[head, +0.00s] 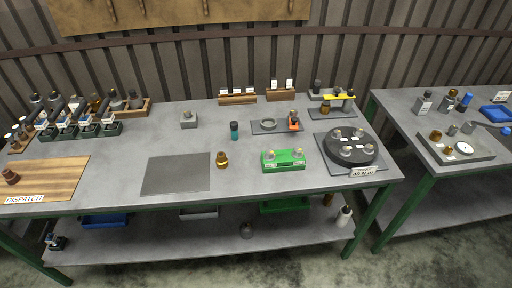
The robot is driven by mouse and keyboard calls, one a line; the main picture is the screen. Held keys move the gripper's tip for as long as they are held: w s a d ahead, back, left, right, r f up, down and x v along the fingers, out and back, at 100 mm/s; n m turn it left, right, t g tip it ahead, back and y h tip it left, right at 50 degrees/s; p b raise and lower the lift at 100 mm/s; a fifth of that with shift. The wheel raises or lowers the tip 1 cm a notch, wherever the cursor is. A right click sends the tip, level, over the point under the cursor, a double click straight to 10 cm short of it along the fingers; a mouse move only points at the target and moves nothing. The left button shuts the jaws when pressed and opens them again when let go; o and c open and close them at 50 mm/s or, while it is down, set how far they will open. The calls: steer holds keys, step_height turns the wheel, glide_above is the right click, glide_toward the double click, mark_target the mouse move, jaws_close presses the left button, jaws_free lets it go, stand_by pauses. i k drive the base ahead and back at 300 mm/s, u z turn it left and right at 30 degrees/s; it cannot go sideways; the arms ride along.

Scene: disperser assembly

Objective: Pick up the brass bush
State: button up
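A small gold-coloured piece with a darker brown top, which looks like the brass bush (222,160), stands on the grey bench just right of a dark grey mat (176,175). Other brass-toned pieces show too: one (325,107) at the back right of the bench and one (435,135) on the right-hand table. They are too small to tell whether either is also a bush. My gripper is not in view.
A green block (284,160) stands right of the gold piece, and a teal-and-black bottle (234,130) behind it. A round black fixture (350,147) is further right. Dark racks (75,132) crowd the left. Bare bench lies in front of the gold piece.

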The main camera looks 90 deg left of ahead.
mark_target(222, 161)
steer(key=u, duration=0.5)
steer(key=k, duration=0.15)
steer(key=u, duration=3.4)
steer(key=i, duration=0.25)
steer(key=u, duration=0.35)
